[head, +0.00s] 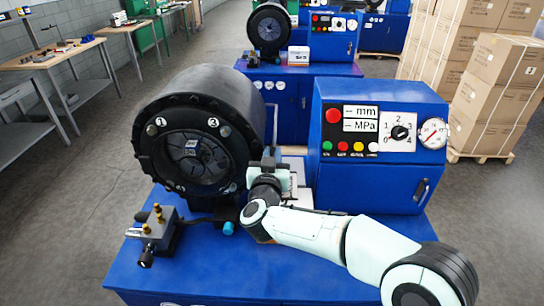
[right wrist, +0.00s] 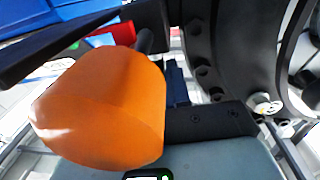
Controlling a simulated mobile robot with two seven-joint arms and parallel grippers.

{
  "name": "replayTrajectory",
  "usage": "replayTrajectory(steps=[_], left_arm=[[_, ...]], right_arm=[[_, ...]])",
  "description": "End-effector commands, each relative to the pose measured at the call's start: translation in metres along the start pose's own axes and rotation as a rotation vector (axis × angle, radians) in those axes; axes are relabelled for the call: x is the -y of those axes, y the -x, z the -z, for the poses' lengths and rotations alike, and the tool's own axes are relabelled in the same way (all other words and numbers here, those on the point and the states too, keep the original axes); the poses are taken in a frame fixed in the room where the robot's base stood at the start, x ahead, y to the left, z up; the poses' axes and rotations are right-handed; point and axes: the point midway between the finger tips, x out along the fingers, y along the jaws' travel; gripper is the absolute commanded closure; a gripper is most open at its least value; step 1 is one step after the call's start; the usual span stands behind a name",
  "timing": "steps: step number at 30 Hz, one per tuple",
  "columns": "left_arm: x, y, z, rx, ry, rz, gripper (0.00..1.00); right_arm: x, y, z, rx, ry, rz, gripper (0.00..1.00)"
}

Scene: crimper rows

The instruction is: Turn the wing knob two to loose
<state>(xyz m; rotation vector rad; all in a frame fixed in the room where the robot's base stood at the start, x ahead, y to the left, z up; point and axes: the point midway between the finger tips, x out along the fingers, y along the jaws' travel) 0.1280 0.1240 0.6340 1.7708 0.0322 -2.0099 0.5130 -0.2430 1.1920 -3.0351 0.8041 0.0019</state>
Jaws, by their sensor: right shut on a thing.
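The crimper head (head: 139,138) is a large black ring standing on the blue bench. Round pale fasteners and number marks sit on its face; I read 1 (head: 160,121) at upper left and 3 (head: 213,121) at upper right. I cannot tell which marked part is wing knob two. The right wrist view shows the dark ring (right wrist: 205,45) close on the right, with a pale round fastener (right wrist: 265,103). My left gripper is not in view.
A blue control box (head: 375,180) with buttons, a dial and a gauge stands right of the ring. A block with brass fittings (head: 157,235) sits at front left. An orange rounded shape (right wrist: 100,105) fills much of the right wrist view.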

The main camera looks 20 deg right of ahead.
Motion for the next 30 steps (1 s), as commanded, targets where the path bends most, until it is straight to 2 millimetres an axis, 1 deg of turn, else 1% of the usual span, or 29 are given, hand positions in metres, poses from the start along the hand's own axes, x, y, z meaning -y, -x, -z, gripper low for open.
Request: replayTrajectory(steps=[1, 3, 13, 14, 15, 16, 25, 28, 30], left_arm=[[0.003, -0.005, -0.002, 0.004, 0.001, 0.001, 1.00], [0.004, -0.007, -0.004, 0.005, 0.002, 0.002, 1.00], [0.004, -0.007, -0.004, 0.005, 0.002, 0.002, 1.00], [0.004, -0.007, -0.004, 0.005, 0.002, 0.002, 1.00], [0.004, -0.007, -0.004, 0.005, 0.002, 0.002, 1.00], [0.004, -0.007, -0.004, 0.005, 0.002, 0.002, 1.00], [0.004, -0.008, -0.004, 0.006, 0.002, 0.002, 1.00], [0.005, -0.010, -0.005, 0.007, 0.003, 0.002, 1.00], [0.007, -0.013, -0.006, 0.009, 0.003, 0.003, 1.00]], right_arm=[[-0.003, 0.000, -0.001, -0.003, -0.001, 0.026, 1.00], [-0.003, 0.000, 0.000, -0.004, 0.000, 0.059, 1.00], [-0.002, 0.000, 0.001, -0.003, 0.001, 0.083, 1.00], [-0.002, 0.000, 0.001, -0.003, 0.001, 0.083, 0.79], [-0.002, 0.000, 0.001, -0.003, 0.001, 0.083, 0.66], [-0.001, 0.001, 0.001, -0.003, 0.001, 0.083, 0.62], [-0.001, 0.002, 0.001, -0.002, 0.001, 0.084, 0.62], [-0.002, 0.010, 0.000, -0.002, 0.001, 0.085, 0.62], [-0.003, 0.020, 0.000, -0.002, 0.000, 0.084, 0.62]])
